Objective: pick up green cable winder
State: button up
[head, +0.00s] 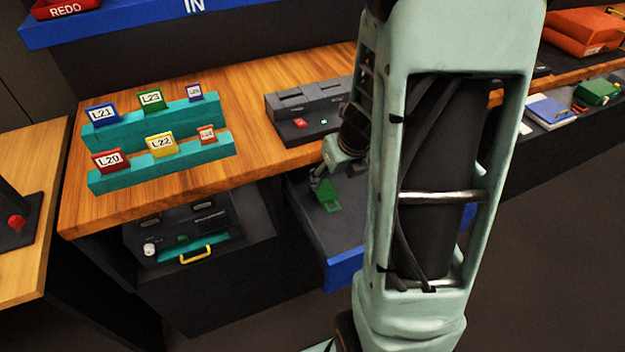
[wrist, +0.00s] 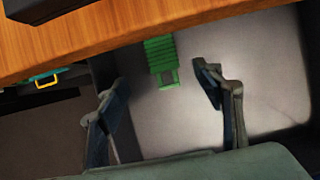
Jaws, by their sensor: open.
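The green cable winder (head: 328,193) lies on the grey floor of an open drawer under the wooden counter. In the wrist view the green cable winder (wrist: 161,62) is a ribbed block with an open loop at its near end. It lies ahead of my fingertips, roughly between their lines, close to the counter edge. My gripper (wrist: 160,85) is open and empty, with its two fingers apart on either side of the view. In the head view my gripper (head: 324,172) is above the drawer by the winder, and my arm hides part of the drawer.
The open drawer (head: 340,270) has a blue front. The wooden counter (head: 250,135) overhangs its back. Teal racks with labelled cards (head: 160,172) and a grey panel (head: 300,105) stand on the counter. A dark unit with a yellow handle (head: 195,255) sits below left.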

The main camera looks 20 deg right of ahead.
aim_at(325, 191)
jog(key=b+x, duration=0.2)
jog(key=x, duration=0.3)
jog(key=shift+s+b, duration=0.1)
jog(key=shift+b, duration=0.25)
jog(key=b+x, duration=0.3)
jog(key=x, duration=0.2)
jog(key=shift+w+d+f, duration=0.15)
jog(key=shift+w+f, duration=0.05)
jog(key=shift+w, duration=0.15)
jog(key=shift+r, duration=0.1)
jog(key=c, duration=1.2)
